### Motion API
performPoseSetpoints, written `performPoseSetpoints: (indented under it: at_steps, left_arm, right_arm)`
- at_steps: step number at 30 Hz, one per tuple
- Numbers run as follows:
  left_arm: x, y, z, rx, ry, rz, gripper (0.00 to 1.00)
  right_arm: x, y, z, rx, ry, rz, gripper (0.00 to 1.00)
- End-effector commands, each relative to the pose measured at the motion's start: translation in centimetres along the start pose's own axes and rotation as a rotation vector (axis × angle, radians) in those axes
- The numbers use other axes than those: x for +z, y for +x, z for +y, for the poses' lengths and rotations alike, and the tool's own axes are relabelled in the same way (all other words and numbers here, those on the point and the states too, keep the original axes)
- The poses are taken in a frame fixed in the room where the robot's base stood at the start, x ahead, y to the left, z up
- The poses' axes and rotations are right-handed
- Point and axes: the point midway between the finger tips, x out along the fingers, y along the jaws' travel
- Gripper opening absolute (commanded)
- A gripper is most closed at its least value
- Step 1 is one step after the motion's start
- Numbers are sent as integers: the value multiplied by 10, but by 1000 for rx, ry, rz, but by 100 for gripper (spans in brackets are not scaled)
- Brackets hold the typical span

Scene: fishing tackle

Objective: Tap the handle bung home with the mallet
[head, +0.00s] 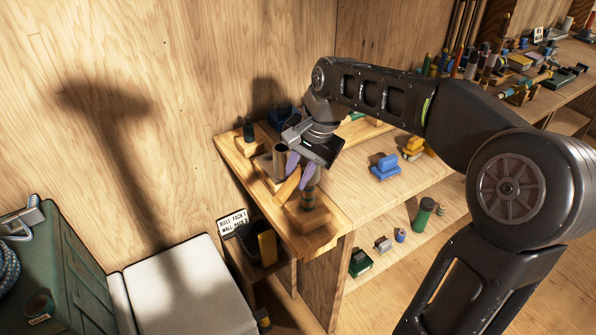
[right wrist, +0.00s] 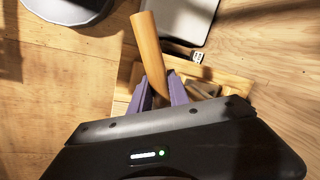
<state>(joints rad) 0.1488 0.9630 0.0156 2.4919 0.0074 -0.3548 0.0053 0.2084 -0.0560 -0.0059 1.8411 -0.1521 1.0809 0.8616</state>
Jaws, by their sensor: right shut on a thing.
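My right gripper (head: 298,175), with purple fingers, is shut on a tan wooden handle, which I take to be the mallet's (head: 287,188). In the right wrist view the handle (right wrist: 149,45) stands between the fingers (right wrist: 161,87) and sticks out past them; the mallet's head cannot be made out. Close beside the fingers, a short dark greenish rod, likely the rod handle (head: 309,197), stands upright in a wooden block (head: 306,216) on the bench. The bung cannot be made out; the fingers partly cover the rod's top. My left gripper is not in view.
A brownish cylinder (head: 280,156) and a dark green bottle (head: 248,129) stand behind the gripper. A blue item (head: 384,167) and a yellow item (head: 413,146) sit on the bench to the right.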

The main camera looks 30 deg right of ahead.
Motion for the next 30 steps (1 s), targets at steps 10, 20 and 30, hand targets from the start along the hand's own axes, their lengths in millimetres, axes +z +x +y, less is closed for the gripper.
performPoseSetpoints:
  at_steps: [10,20,30]
  left_arm:
    - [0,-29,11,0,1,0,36]
    - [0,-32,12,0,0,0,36]
    - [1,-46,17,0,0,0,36]
  right_arm:
    - [0,-34,-9,3,2,-1,0]
    - [0,-38,-10,2,1,-1,0]
    - [1,-55,-15,2,1,0,0]
